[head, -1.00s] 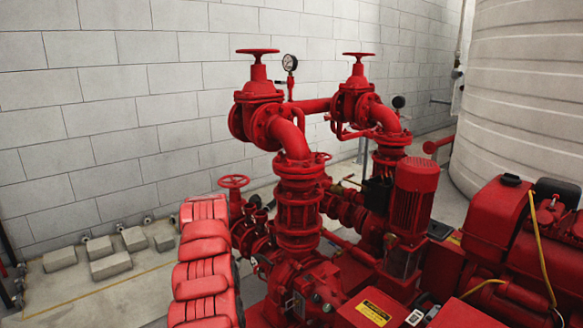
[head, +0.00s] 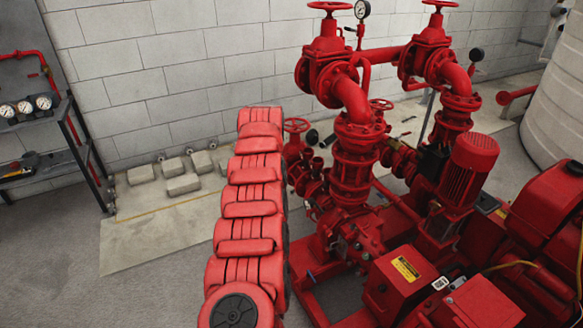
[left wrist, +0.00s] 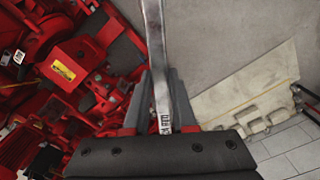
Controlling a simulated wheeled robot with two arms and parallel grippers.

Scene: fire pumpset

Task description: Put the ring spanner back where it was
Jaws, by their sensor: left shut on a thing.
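The ring spanner (left wrist: 155,40) is a long, flat, silvery bar with dark lettering near my fingers. In the left wrist view it runs up from between the fingers and out past the top edge, so its far end is hidden. My left gripper (left wrist: 161,95) is shut on it, with one grey finger on each side. The spanner is held clear above the floor. Neither the left gripper nor the spanner can be made out in the head view. My right gripper is in neither view.
The red pumpset (head: 355,165) fills the middle and right, with handwheels and upright pipes. A dark rack (head: 88,155) with several gauges (head: 25,108) stands at the left wall. Pale blocks (head: 183,184) lie on a low slab (head: 135,235). Grey floor is clear at lower left.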

